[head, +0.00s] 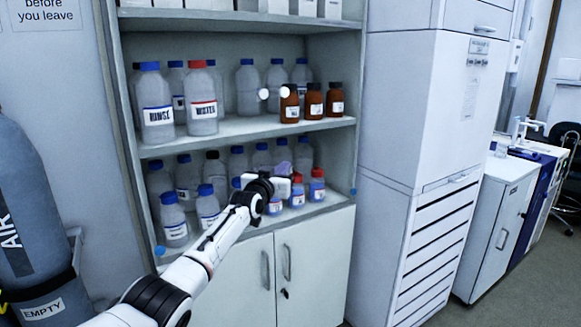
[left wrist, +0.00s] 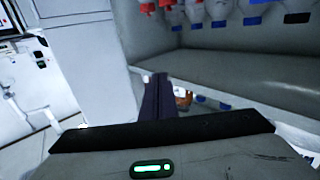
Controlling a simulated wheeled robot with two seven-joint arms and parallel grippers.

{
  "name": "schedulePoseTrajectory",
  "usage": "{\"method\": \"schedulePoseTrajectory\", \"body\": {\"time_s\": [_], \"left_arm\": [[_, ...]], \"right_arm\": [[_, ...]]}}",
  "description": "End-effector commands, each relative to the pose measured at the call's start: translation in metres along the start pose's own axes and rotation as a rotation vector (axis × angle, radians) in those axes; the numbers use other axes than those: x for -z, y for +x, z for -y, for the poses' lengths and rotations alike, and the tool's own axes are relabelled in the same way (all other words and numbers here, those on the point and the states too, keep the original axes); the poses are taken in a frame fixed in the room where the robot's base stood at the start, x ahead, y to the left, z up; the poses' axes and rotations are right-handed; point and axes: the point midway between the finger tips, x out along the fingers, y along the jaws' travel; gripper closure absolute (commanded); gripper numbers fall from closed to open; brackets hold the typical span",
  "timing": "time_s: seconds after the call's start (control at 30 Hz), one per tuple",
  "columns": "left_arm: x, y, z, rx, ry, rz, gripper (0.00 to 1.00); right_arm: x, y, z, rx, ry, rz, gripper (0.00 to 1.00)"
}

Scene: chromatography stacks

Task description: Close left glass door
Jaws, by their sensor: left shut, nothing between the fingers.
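Two small white round knobs, a left one (head: 264,94) and a right one (head: 284,92), show side by side in front of the upper bottle shelf in the head view. They look like the glass doors' knobs. The panes are too clear to make out, so I cannot tell how far the left door stands open. My left gripper (head: 283,187) is below the knobs, in front of the lower bottle shelf. Its dark fingers (left wrist: 157,97) are together and empty in the left wrist view. My right gripper is in neither view.
Blue- and red-capped bottles (head: 157,110) and brown bottles (head: 313,102) stand on the shelves. Below is a white cupboard (head: 313,262) with two handles. A gas cylinder (head: 30,205) stands at the left, a tall white cabinet (head: 425,110) at the right. Open floor (head: 470,313) shows at lower right.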

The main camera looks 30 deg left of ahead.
Motion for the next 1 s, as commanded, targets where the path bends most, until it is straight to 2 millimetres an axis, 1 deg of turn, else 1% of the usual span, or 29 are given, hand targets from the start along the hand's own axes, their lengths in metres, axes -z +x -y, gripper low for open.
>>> {"method": "schedulePoseTrajectory", "body": {"time_s": [0.03,0.1,0.2,0.4,0.6,0.73,0.9,0.97,1.0], "left_arm": [[0.002,-0.003,-0.012,-0.010,-0.006,0.000,1.00],[0.000,-0.009,-0.021,-0.013,-0.006,-0.003,1.00],[-0.001,-0.019,-0.026,-0.003,-0.005,0.000,1.00],[-0.001,-0.041,-0.053,-0.005,-0.004,-0.001,1.00],[-0.001,-0.058,-0.072,-0.002,-0.002,-0.001,1.00],[0.000,-0.063,-0.078,-0.001,0.000,-0.001,1.00],[-0.002,-0.065,-0.079,0.000,0.001,0.001,1.00],[-0.009,-0.067,-0.079,-0.002,0.005,0.010,1.00],[-0.019,-0.071,-0.080,-0.005,0.010,0.021,1.00]], "right_arm": [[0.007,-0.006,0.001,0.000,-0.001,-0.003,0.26],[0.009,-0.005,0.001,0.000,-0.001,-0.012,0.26],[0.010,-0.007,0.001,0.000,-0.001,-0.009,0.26],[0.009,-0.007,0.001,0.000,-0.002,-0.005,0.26],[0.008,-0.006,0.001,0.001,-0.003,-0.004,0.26],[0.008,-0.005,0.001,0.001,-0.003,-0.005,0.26],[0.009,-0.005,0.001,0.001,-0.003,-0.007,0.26],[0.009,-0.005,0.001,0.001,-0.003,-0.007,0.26],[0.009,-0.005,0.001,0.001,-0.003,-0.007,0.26]]}}
